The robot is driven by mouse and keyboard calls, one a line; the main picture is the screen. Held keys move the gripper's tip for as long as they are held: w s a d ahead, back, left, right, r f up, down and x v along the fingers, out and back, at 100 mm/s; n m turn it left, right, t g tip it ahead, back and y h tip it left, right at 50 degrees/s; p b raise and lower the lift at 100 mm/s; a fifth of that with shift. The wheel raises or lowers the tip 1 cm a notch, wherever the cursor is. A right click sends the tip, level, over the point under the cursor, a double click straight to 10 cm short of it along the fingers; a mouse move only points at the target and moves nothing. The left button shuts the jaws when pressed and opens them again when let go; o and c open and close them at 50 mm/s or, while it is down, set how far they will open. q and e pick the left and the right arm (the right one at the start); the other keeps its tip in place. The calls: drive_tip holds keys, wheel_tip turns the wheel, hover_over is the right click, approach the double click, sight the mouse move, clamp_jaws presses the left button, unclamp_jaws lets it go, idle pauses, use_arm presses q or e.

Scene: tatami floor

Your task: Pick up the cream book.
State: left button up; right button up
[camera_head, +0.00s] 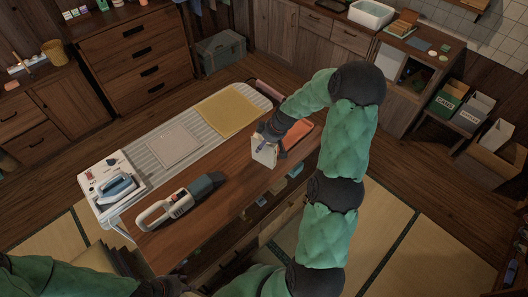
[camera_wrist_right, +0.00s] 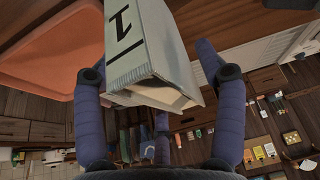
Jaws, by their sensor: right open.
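The cream book (camera_head: 265,154) stands upright on the wooden table, near its front edge. It also shows in the right wrist view (camera_wrist_right: 150,45), with a dark "1" on its cover and its page edges facing the camera. My right gripper (camera_head: 266,138) is at the book, with its open blue-grey fingers (camera_wrist_right: 158,85) on either side of it. Gaps show between the fingers and the book, and contact is not clear. My left arm's dark end (camera_head: 163,287) is at the bottom edge, and its fingers cannot be made out.
An orange tray (camera_head: 298,140) lies right beside the book. A handheld vacuum (camera_head: 180,202), an iron (camera_head: 116,187) on a striped ironing board (camera_head: 158,172), a grey cloth (camera_head: 174,144) and a yellow cloth (camera_head: 230,110) are to the left. Bare table lies between vacuum and book.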

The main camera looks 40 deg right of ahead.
idle(0.4)
drive_tip(key=c, duration=1.4)
clamp_jaws()
